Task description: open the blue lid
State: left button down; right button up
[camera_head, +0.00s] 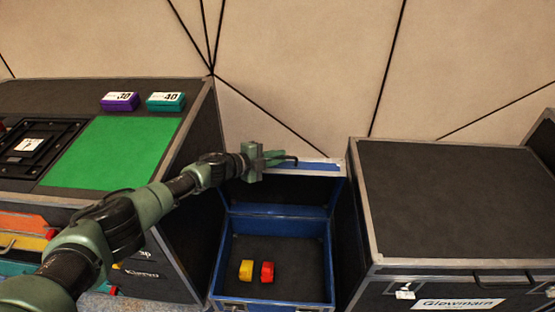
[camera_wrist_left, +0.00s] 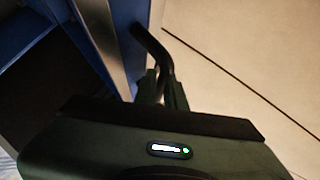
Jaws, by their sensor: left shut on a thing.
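The blue lid (camera_head: 315,167) stands raised at the back of the blue-edged case (camera_head: 328,262), and the case is open. My left gripper (camera_head: 274,156) is at the lid's top edge, shut on its black handle (camera_head: 290,160). In the left wrist view, the fingers (camera_wrist_left: 163,88) close around the lower end of the handle (camera_wrist_left: 153,47), beside the lid's blue and metal edge (camera_wrist_left: 112,45). Part of the lid's left side is hidden behind my arm. My right gripper is out of view.
A yellow block (camera_head: 246,270) and a red block (camera_head: 267,272) lie inside the case. A dark case (camera_head: 450,200) stands close on the right. A dark cabinet with a green panel (camera_head: 115,152) stands on the left. A beige wall (camera_head: 290,65) is behind.

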pick_arm(q)
jog(key=shift+w+d+r, duration=0.1)
jog(key=shift+w, duration=0.1)
dwell(0.3)
jog(key=c, duration=1.5)
grip_release()
jog(key=shift+s, duration=0.1)
